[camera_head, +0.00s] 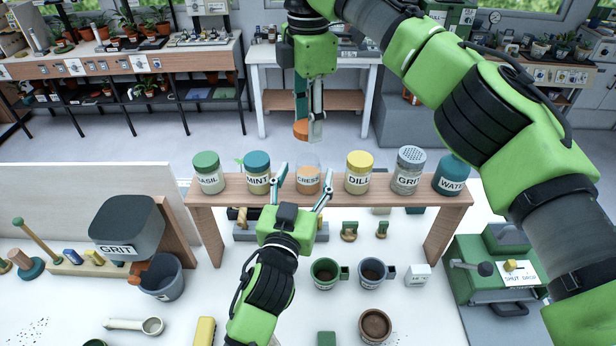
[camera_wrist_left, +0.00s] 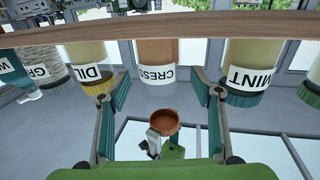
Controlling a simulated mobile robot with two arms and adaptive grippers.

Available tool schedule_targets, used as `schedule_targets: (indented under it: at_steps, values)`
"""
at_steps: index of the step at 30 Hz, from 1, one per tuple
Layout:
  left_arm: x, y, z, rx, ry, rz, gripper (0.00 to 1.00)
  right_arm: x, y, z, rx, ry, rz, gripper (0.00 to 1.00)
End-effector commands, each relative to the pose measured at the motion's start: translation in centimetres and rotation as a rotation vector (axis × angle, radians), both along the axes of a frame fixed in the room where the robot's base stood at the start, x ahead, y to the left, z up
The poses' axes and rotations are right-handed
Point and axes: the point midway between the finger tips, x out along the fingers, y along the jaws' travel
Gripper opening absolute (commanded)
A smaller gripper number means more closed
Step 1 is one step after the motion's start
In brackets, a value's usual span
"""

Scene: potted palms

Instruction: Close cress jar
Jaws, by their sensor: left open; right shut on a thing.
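The cress jar (camera_head: 307,184) stands on the wooden shelf between the mint and dill jars. It has no lid on, and orange-brown contents show through its clear wall. It also shows upside down in the left wrist view (camera_wrist_left: 157,58). My left gripper (camera_head: 302,180) is open, its two fingers on either side of the cress jar; I cannot tell whether they touch it. My right gripper (camera_head: 309,124) points down, shut on an orange-brown lid (camera_head: 300,131), above and behind the jar. The lid also shows in the left wrist view (camera_wrist_left: 165,121).
The basil jar (camera_head: 208,173), mint jar (camera_head: 257,173), dill jar (camera_head: 359,173), grit shaker (camera_head: 409,171) and water container (camera_head: 451,176) share the shelf (camera_head: 333,188). Mint and dill stand close to my left fingers. Cups (camera_head: 325,273) sit on the table below.

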Motion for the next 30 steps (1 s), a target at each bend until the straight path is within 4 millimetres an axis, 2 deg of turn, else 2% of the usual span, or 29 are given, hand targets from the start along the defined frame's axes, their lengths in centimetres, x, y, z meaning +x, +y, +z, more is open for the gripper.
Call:
schedule_targets:
  at_steps: [3,7,18,19,25,26,30]
  values:
    - [1.7,-0.4,0.1,0.0,-0.001,0.0,0.59,0.0,0.0,0.0,0.0,0.0,0.0,0.3]
    - [2.7,-0.6,0.0,-0.001,0.0,0.0,0.59,0.0,0.0,0.0,0.0,0.0,0.0,0.3]
    - [3.1,-0.7,0.0,-0.001,0.0,0.001,0.59,0.0,0.0,0.0,0.0,0.0,0.0,0.3]
    - [3.1,-0.7,0.0,-0.001,0.0,0.001,0.56,0.0,0.0,0.0,0.0,0.0,0.0,0.3]
    - [3.1,-0.7,0.0,-0.001,0.0,0.001,0.04,0.0,0.0,0.0,0.0,0.0,0.0,0.3]
    - [3.1,-0.7,0.0,0.0,0.0,0.001,0.0,0.0,0.0,0.0,0.0,0.0,0.0,0.3]
    - [3.1,-0.7,0.0,0.0,0.001,0.001,0.0,0.0,0.0,-0.8,0.0,0.003,0.0,0.3]
